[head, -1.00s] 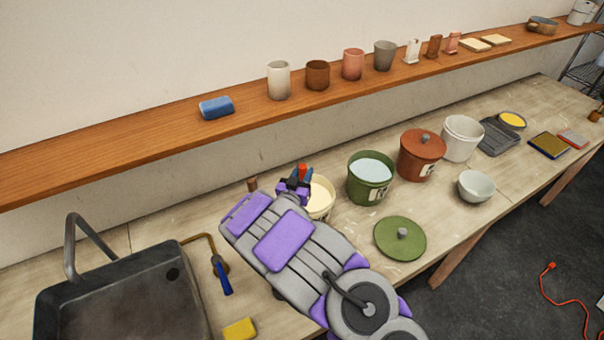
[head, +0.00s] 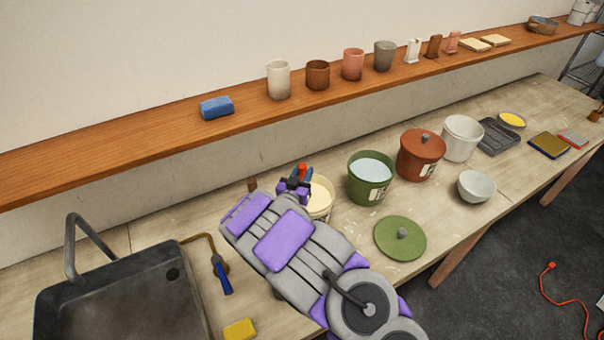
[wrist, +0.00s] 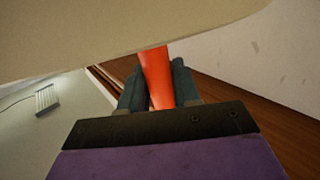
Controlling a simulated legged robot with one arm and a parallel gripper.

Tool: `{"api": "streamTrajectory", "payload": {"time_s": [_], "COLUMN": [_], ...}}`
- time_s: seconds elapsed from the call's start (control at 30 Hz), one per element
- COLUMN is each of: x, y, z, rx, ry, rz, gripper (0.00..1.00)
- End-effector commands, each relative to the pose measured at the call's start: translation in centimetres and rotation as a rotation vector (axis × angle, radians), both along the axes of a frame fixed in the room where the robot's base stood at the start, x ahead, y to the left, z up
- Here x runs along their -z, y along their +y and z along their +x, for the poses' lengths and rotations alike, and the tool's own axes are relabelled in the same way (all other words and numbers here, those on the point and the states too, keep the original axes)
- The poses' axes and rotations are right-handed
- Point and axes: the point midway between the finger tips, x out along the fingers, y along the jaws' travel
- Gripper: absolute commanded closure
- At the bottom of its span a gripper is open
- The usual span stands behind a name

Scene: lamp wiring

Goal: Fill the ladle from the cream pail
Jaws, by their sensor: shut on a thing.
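The cream pail (head: 322,199) stands on the bench left of the green pail, partly hidden behind my arm. Its pale cream contents show at the open top. My gripper (head: 301,178) is at the pail's left rim, shut on a red-orange handle (head: 303,169). In the wrist view the handle (wrist: 156,75) sits between the two dark fingers (wrist: 157,85). I take it for the ladle's handle. The ladle's bowl is hidden, so I cannot tell whether it is in the cream. A large beige surface fills the top of the wrist view; I cannot tell what it is.
A green pail (head: 356,184) with pale blue contents stands close right of the cream pail, its green lid (head: 385,238) lying in front. A lidded red-brown pail (head: 415,160), white pail (head: 455,145) and bowl (head: 475,190) stand further right. A sink (head: 110,300) is left. A shelf (head: 150,138) runs above.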

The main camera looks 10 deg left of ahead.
Motion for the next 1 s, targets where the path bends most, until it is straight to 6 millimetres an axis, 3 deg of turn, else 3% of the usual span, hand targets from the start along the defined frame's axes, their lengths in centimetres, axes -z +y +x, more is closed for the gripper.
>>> {"api": "streamTrajectory", "payload": {"time_s": [1.0], "x": [-5.4], "y": [0.0], "z": [0.0], "rx": [0.000], "ry": [-0.003], "rz": [0.000], "gripper": [1.00]}}
